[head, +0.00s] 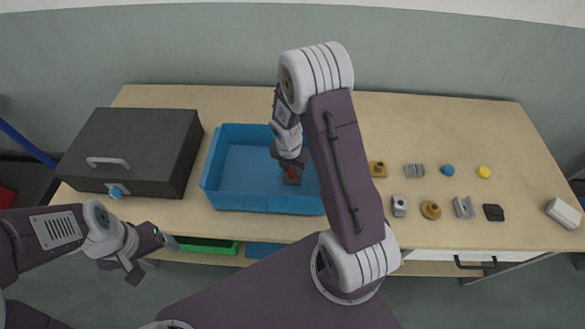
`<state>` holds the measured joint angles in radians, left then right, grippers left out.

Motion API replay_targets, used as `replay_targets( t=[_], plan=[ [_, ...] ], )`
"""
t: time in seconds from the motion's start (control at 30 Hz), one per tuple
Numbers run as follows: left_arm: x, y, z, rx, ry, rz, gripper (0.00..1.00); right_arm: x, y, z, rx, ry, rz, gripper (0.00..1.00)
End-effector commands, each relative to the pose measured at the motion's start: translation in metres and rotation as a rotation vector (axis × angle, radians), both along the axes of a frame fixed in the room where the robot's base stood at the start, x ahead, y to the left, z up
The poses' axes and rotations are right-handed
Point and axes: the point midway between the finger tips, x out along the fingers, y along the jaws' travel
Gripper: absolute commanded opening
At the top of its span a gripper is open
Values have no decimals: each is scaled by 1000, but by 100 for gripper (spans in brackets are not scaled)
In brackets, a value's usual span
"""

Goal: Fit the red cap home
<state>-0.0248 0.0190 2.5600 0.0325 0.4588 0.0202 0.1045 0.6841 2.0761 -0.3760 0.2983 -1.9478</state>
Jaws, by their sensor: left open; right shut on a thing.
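The red cap (292,174) shows as a small red patch at my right gripper (291,178), inside the right part of the blue tray (212,184). My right gripper is shut on the red cap, pointing down. A dark grey shape shows around and below the cap; I cannot tell whether it is finger or a part under the cap, nor whether the cap touches anything below. My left gripper (152,262) is open and empty, in front of the table's front edge at the lower left.
A dark box with a handle (130,150) stands left of the tray. Right of my arm lie several small parts, including a blue disc (447,170), a yellow piece (484,172) and a brass ring (431,210). A white block (563,213) lies far right. A green bin (208,246) sits below.

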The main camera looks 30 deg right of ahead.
Motion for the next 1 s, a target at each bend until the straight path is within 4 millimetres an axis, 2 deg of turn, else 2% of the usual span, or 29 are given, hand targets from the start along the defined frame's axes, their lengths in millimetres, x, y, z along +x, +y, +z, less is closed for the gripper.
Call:
replay_targets(
  t=[0.83, 0.87, 0.93, 1.0],
  plan=[
    [0, 0, 4, 0, 0, 0, 80, 0, 0, -1, 1, -1, 0, 1],
    [0, 0, 4, 0, 0, 0, 80, 0, 0, -1, 1, -1, 0, 44],
    [0, 0, 4, 0, 0, 0, 80, 0, 0, -1, 1, -1, 0, 64],
    [0, 0, 4, 0, 0, 0, 80, 0, 0, -1, 0, 0, 0, 64]
  ],
)
